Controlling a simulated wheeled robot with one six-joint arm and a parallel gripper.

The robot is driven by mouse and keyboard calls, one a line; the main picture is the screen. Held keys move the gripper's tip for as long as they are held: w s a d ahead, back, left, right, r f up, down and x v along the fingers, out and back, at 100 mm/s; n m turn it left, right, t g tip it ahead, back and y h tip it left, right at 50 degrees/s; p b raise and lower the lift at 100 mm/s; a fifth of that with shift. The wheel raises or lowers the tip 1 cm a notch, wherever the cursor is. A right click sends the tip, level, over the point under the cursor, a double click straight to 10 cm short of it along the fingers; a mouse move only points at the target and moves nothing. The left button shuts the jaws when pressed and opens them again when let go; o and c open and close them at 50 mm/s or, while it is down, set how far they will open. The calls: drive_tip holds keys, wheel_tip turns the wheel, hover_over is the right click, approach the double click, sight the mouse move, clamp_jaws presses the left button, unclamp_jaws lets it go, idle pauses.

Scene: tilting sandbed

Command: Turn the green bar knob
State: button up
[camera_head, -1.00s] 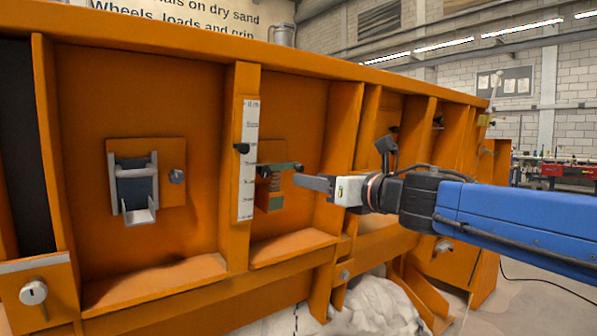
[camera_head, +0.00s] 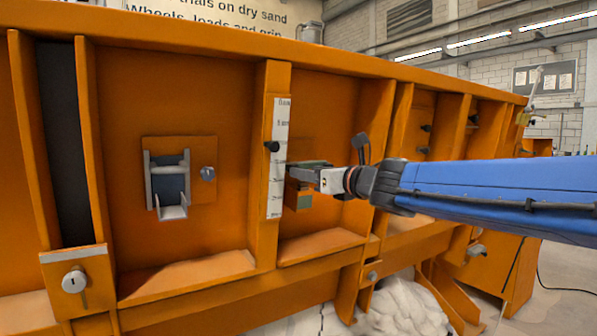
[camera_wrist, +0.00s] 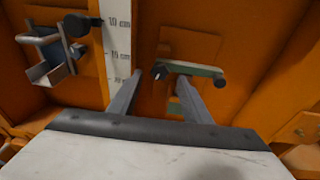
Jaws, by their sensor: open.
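The green bar knob (camera_head: 308,163) sits on an orange plate on the side of the sandbed, right of the white scale. In the wrist view the bar knob (camera_wrist: 195,69) lies roughly level, with dark rounded ends. My gripper (camera_head: 300,174) is close to the knob and partly covers it in the head view. In the wrist view my gripper (camera_wrist: 160,78) is open. The bar's left end shows between the fingertips, and its right end extends past the right finger. Nothing is held. I cannot tell whether a finger touches the bar.
The white scale (camera_head: 278,150) has a black pointer knob (camera_head: 272,147). A grey bracket (camera_head: 168,185) and a round knob (camera_head: 208,173) are on the panel to the left. Orange ribs stand out on both sides.

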drive_tip(key=shift+x, duration=2.55)
drive_tip(key=c, duration=1)
